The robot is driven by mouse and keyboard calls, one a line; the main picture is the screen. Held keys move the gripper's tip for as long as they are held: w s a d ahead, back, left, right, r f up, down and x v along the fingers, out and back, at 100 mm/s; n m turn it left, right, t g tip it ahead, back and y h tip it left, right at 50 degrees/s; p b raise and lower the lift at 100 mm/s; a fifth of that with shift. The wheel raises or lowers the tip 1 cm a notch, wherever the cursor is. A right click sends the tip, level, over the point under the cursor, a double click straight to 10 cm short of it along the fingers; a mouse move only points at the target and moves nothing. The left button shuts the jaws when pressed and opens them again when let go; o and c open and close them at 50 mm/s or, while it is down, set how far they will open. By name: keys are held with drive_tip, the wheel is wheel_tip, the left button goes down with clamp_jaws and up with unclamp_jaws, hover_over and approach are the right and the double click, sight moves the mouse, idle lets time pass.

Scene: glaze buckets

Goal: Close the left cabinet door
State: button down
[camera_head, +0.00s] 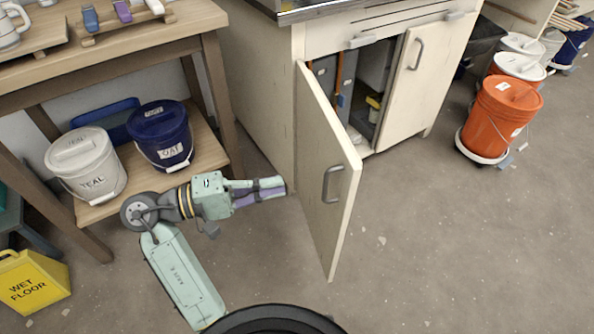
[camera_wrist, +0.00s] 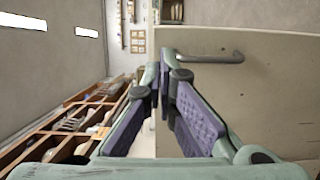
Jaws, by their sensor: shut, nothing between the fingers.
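The left cabinet door (camera_head: 315,150) is cream coloured and stands swung wide open, hinged on its left edge. Its grey bar handle (camera_head: 332,184) is on the outer face, near the free edge. My gripper (camera_head: 284,187) is shut and empty, just left of the door, on its outer-face side near the hinge edge. I cannot tell whether the fingertips touch it. In the wrist view, the door (camera_wrist: 265,100) fills the right side beyond the purple-padded fingers (camera_wrist: 160,82), with its handle (camera_wrist: 210,57) in sight.
The right cabinet door (camera_head: 415,75) is shut. Dark binders and a yellow item show inside the open cabinet. A wooden shelf unit (camera_head: 205,150) with white and blue buckets stands left. A yellow wet-floor sign (camera_head: 32,285) is lower left. An orange bucket (camera_head: 500,120) stands right; floor before the door is clear.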

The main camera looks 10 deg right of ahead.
sight(350, 168)
drive_tip(key=d, duration=0.4)
drive_tip(key=d+p, duration=0.1)
drive_tip(key=d, duration=0.4)
drive_tip(key=d+p, duration=0.1)
drive_tip(key=d, duration=0.3)
drive_tip(key=shift+w+d, duration=0.15)
drive_tip(key=shift+w, duration=0.2)
